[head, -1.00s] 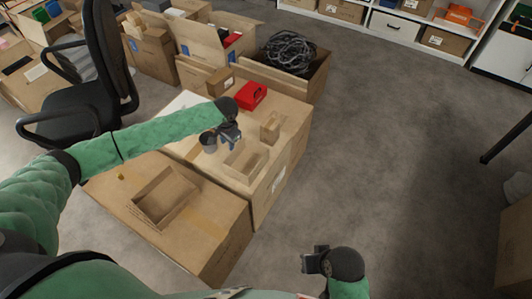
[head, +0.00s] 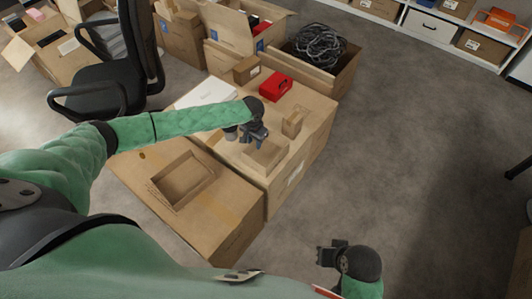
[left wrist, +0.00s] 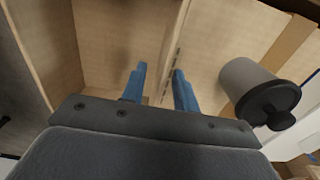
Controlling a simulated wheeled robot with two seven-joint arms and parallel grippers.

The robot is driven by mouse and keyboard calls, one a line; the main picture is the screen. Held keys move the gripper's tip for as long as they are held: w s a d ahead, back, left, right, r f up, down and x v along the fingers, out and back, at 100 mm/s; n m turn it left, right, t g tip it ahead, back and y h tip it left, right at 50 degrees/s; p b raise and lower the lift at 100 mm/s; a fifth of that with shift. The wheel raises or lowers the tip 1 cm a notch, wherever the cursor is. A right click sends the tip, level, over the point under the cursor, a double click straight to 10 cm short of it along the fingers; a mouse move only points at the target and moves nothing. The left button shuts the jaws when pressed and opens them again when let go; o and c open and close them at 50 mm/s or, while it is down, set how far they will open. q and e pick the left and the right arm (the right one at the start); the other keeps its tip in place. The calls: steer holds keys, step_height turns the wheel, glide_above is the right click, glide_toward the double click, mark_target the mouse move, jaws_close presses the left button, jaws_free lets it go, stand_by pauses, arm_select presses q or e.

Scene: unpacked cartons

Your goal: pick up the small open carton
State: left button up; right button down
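The small open carton (head: 268,160) is a plain tan, topless box standing on a large closed box. My left gripper (head: 258,138) is at its far-left wall in the head view and covers part of that wall. In the left wrist view the blue fingers (left wrist: 160,80) are apart, one on each side of a carton wall (left wrist: 172,60). The fingers do not look pressed against it. My right gripper (head: 327,255) is over the floor at the bottom, away from the boxes; its fingers are too small to judge.
A grey cup with a dark part (left wrist: 248,85) stands close beside the fingers. An office chair (head: 105,85) stands at left.

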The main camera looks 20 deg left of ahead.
arm_select(q)
steer(key=shift+f, duration=0.65)
steer(key=shift+c, duration=0.4)
jaws_close()
